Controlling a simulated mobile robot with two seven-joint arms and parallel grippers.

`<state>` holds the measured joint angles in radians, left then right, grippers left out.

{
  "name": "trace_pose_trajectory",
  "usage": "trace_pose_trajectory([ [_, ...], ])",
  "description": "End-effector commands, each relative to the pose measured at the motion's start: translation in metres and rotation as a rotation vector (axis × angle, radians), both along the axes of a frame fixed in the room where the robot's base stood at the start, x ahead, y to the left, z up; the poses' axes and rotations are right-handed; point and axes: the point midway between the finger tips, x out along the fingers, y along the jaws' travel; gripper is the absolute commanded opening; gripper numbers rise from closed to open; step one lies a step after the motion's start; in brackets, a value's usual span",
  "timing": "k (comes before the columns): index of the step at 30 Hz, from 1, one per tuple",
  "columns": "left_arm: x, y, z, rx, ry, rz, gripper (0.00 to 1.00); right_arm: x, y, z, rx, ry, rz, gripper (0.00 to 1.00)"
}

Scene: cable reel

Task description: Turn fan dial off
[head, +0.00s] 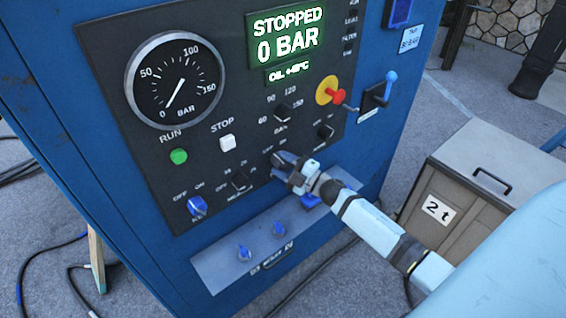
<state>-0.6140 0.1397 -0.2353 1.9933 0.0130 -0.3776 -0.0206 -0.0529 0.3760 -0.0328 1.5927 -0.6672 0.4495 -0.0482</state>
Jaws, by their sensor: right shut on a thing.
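The blue machine's black control panel (105,50) carries several dials. My right gripper (284,164) reaches in from the lower right and is shut on a dial in the panel's lower right part. The gripper covers the dial and much of its lettering, so I cannot read its name or its setting. My left gripper is not in view.
A pressure gauge (174,80), green RUN button (179,156), white STOP button (227,143) and blue key switch (197,206) surround the area. A red knob (338,96) sits above right. The display (287,34) reads STOPPED, 0 BAR. A box marked 2 t (475,165) stands right.

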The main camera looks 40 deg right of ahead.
Motion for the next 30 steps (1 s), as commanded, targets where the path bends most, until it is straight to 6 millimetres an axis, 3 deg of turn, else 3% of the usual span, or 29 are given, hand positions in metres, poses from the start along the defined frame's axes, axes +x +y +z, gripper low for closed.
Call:
trace_pose_trajectory([
  [9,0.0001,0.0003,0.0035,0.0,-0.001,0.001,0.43,-0.0002,0.0,-0.0005,-0.112,-0.008,0.001,0.2],
  [24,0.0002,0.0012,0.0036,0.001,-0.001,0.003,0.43,-0.0002,0.0003,-0.001,-0.13,-0.01,0.0,0.2],
  [25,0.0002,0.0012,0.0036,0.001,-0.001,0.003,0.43,-0.0002,0.0003,-0.001,-0.13,-0.01,0.0,0.46],
  [28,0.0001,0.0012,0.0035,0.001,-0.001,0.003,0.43,-0.0002,0.0003,-0.0009,-0.129,-0.01,0.0,0.69],
  [30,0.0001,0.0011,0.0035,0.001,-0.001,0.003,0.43,-0.0001,0.0003,-0.0008,-0.129,-0.01,0.0,0.69],
])
